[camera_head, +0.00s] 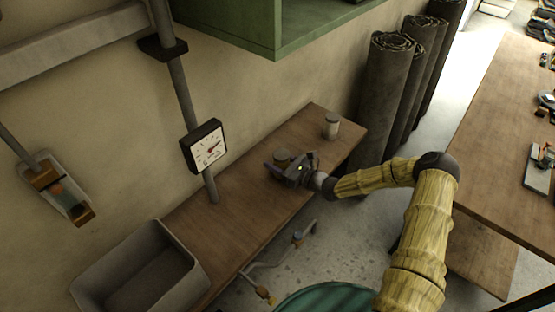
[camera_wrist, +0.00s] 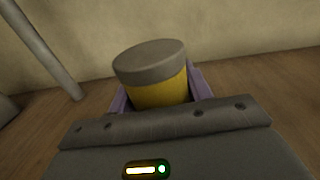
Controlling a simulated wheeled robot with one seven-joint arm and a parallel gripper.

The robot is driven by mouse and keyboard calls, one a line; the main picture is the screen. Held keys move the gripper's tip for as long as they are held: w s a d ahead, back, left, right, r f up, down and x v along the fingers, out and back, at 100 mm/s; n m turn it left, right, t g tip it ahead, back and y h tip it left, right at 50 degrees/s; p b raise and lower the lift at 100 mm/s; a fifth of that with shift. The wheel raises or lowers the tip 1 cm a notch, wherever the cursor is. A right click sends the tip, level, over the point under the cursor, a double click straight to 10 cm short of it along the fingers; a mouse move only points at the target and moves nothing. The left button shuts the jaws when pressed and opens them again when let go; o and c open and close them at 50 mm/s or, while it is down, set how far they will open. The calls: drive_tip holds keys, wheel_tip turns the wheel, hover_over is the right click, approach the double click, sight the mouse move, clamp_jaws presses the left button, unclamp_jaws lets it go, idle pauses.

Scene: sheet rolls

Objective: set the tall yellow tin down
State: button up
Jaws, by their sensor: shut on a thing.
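The tall yellow tin (camera_wrist: 158,93) has a grey lid and a yellow side, and stands between my gripper's fingers in the wrist view. My gripper (camera_wrist: 160,97) is shut on it. In the head view my gripper (camera_head: 281,164) is over the middle of the wooden bench, and the tin's lid (camera_head: 282,155) shows just beyond it. The tin's lower part is hidden behind the gripper, so I cannot tell whether its base touches the bench (camera_head: 235,205).
Another small tin (camera_head: 331,125) with a pale band stands at the bench's far right end. A grey bin (camera_head: 143,268) is at the near left. A dial gauge (camera_head: 205,146) on a pipe stands by the wall. Dark rolls (camera_head: 385,95) stand beyond the bench. Bench left of my gripper is bare.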

drive_tip(key=shift+f, duration=0.1)
drive_tip(key=o, duration=1.2)
drive_tip(key=shift+w, duration=0.1)
drive_tip(key=shift+a+f, duration=0.1)
drive_tip(key=shift+a, duration=0.05)
drive_tip(key=b+v, duration=0.3)
drive_tip(key=v, duration=0.9)
